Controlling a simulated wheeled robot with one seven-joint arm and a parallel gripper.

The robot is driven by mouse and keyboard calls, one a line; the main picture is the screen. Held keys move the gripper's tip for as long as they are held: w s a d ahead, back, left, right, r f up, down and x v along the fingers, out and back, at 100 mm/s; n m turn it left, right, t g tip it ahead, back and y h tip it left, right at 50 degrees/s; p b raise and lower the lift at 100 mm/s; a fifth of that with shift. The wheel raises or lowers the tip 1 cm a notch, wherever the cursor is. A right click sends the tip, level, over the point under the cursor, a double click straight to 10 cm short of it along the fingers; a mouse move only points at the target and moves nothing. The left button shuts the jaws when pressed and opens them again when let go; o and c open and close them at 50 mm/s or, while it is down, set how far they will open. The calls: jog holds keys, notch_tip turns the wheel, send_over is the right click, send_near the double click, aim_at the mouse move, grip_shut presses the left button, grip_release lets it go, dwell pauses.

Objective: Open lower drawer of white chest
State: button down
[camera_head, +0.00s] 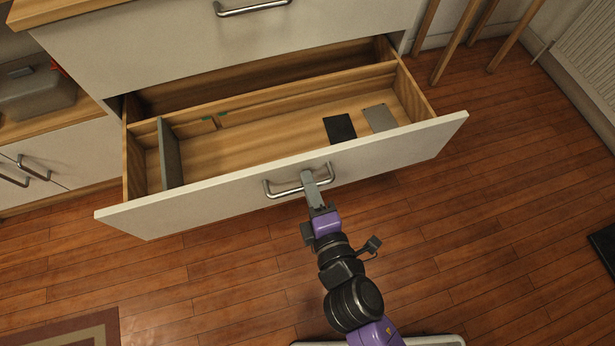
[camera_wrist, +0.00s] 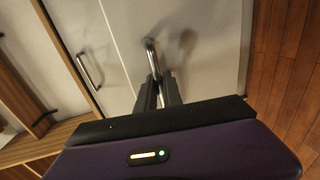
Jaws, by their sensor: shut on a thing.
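The white chest (camera_head: 150,45) stands at the back with its lower drawer (camera_head: 180,208) pulled well out. The drawer has a wooden inside and a white front with a metal bar handle (camera_head: 283,193). My gripper (camera_head: 310,180) is shut on this handle near its right half. In the wrist view, my gripper (camera_wrist: 158,92) has its two dark fingers on the bar handle (camera_wrist: 150,52), in front of the white drawer front (camera_wrist: 205,45). The drawer above is shut; its handle (camera_head: 252,9) shows at the top edge.
Inside the drawer lie a dark flat item (camera_head: 340,129) and a grey one (camera_head: 380,118), with a thin upright divider (camera_head: 170,155) at left. Wooden legs (camera_head: 455,45) and a radiator (camera_head: 590,50) stand at right. Wooden floor (camera_head: 480,240) is clear in front; a rug (camera_head: 65,335) lies lower left.

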jog(key=c, duration=1.5)
grip_release()
jog(key=v, duration=0.8)
jog(key=shift+w, duration=0.1)
